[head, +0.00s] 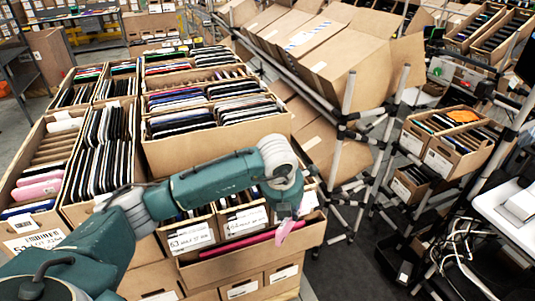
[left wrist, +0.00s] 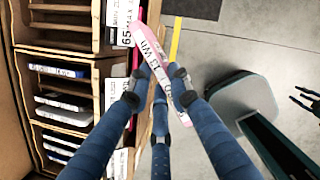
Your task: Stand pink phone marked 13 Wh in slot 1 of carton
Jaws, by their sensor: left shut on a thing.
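A pink phone (left wrist: 150,45) with "Wh" lettering is held between the fingers of my left gripper (left wrist: 156,88) in the left wrist view. In the head view the phone (head: 285,232) hangs tilted below the left gripper (head: 287,208), over the right end of the front carton (head: 195,275). A pink strip (head: 235,244) lies along that carton's opening. In the left wrist view, slotted cartons (left wrist: 94,95) with several phones stand left of the phone. I cannot tell which slot is slot 1.
Full cartons of phones crowd the left, including a left carton (head: 32,222) with pink phones. A rack of tilted cartons (head: 345,60) stands behind on the right. Bare floor (head: 345,262) shows right of the front carton. A cable tangle (head: 455,245) lies at far right.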

